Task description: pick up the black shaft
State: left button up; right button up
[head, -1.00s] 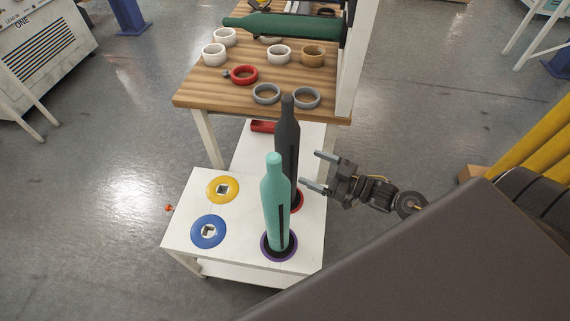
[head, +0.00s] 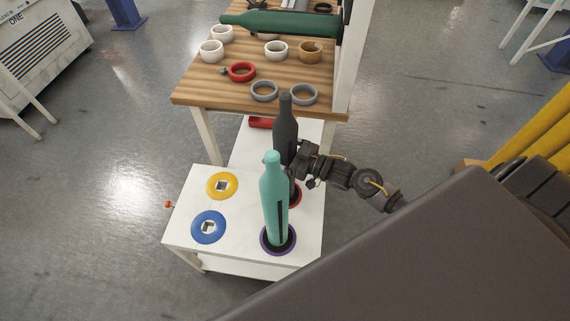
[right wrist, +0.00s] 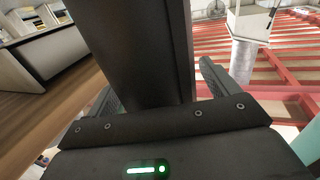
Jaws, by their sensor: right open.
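The black shaft (head: 285,128) stands upright in a red ring holder (head: 297,197) on the white cart. Its lower part is partly hidden behind the teal shaft (head: 274,195), which stands upright in a purple ring holder (head: 291,242). My right gripper (head: 294,160) is at the black shaft's right side, around mid-height. In the right wrist view the black shaft (right wrist: 145,50) fills the middle, between the open fingers. The fingertips are mostly hidden in the head view. My left gripper is not in view.
The white cart (head: 185,235) also bears a yellow disc (head: 222,186) and a blue disc (head: 208,227). Behind is a wooden table (head: 200,90) with several rings and a dark green shaft (head: 280,24). Floor to the left is clear.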

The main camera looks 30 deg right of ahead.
grip_shut()
jog(key=shift+r, duration=0.15)
dwell(0.6)
